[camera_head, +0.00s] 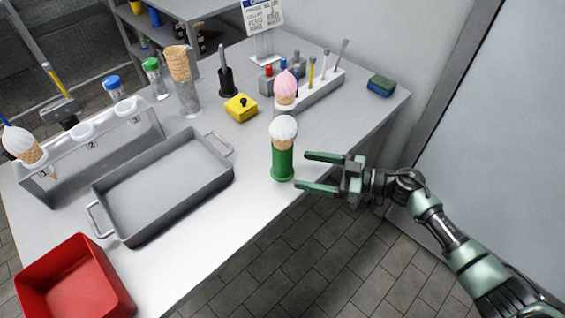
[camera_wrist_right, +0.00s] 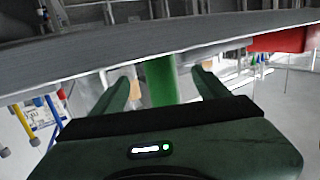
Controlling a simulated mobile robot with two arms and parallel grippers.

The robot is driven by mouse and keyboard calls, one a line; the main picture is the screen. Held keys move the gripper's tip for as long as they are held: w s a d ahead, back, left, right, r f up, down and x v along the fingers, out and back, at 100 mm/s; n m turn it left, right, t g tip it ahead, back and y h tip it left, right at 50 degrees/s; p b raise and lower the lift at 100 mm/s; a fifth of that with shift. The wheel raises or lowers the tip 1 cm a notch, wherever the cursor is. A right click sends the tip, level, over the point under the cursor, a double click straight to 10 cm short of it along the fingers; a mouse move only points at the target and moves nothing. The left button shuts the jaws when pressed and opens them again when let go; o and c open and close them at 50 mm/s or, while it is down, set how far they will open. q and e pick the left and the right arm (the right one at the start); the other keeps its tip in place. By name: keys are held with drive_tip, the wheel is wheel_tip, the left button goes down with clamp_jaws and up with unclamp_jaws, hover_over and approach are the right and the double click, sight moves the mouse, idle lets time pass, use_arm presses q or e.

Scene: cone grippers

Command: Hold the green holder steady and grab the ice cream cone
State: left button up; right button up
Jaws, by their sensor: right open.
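The green holder (camera_head: 283,163) stands upright near the right edge of the table. An ice cream cone (camera_head: 283,131) with a white scoop sits in its top. My right gripper (camera_head: 306,172) is open just to the right of the holder, its fingers pointing at it. In the right wrist view the green holder (camera_wrist_right: 160,80) shows between the two open fingers (camera_wrist_right: 160,78), apart from them; the cone is not clear there. My left gripper is in neither view.
A grey tray (camera_head: 100,204) lies left of the holder. A red bin (camera_head: 76,283) is at the front left. A rack with a pink-scoop cone (camera_head: 285,88), a yellow block (camera_head: 241,108) and a sponge (camera_head: 381,85) stand behind.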

sight(292, 173)
drive_tip(key=x, duration=0.4)
drive_tip(key=shift+w+a, duration=0.15)
drive_tip(key=shift+a, duration=0.25)
drive_tip(key=shift+w+a+f, duration=0.1)
drive_tip(key=shift+w+a, duration=0.1)
drive_tip(key=shift+a, duration=0.5)
drive_tip(key=c, duration=1.2)
